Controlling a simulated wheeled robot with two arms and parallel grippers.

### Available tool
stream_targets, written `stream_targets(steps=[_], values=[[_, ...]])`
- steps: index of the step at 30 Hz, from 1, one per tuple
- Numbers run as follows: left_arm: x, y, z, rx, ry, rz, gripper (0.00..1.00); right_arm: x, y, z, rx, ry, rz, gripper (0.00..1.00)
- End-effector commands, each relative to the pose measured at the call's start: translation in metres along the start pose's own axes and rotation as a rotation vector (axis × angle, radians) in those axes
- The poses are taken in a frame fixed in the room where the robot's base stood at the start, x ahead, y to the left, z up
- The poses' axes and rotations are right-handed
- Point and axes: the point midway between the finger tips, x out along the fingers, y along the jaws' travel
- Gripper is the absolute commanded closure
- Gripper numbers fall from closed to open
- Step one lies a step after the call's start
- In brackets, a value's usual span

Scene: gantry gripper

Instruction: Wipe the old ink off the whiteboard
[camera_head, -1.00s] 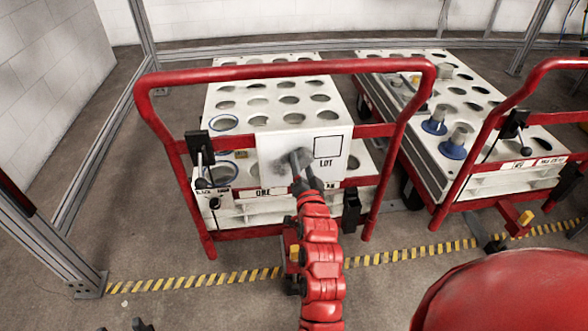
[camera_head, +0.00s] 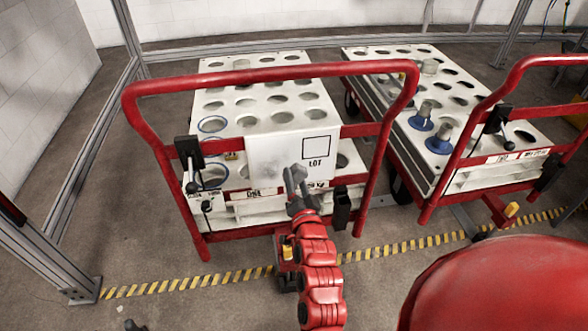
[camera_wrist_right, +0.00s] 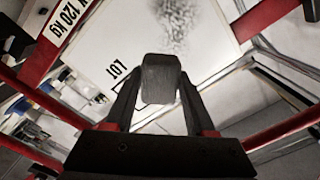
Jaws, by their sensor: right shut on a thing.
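The whiteboard (camera_head: 272,150) is a white panel on the handle side of the left red cart, with a printed square and "LOT" at its right. In the right wrist view, a grey speckled ink smudge (camera_wrist_right: 178,25) shows on the whiteboard (camera_wrist_right: 125,45). In the head view, the smudge is too faint to make out clearly. My right gripper (camera_head: 297,180) is shut on a grey block (camera_wrist_right: 160,78) at the board's lower edge, below the print. Whether the block touches the board cannot be told.
The left cart's red handle frame (camera_head: 270,76) arches above and around the board. A black lever clamp (camera_head: 190,158) sits at its left. A second cart (camera_head: 390,120) with blue-based cylinders stands to the right. Open floor (camera_head: 200,305) lies in front, past yellow-black tape.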

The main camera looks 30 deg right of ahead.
Motion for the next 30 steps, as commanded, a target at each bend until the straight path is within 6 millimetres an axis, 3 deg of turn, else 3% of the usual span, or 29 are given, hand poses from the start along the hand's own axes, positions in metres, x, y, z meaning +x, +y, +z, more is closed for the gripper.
stream_targets(steps=[11,22,30], values=[[0.002,0.000,0.000,0.000,0.000,0.000,0.50,-0.005,-0.001,-0.001,0.000,0.001,-0.001,0.89],[0.014,-0.001,-0.002,0.000,0.000,0.000,0.50,-0.033,-0.001,-0.002,-0.001,0.003,-0.001,0.89],[0.013,-0.001,-0.002,0.000,0.000,0.000,0.50,-0.034,-0.001,-0.001,0.000,0.003,-0.002,0.89]])
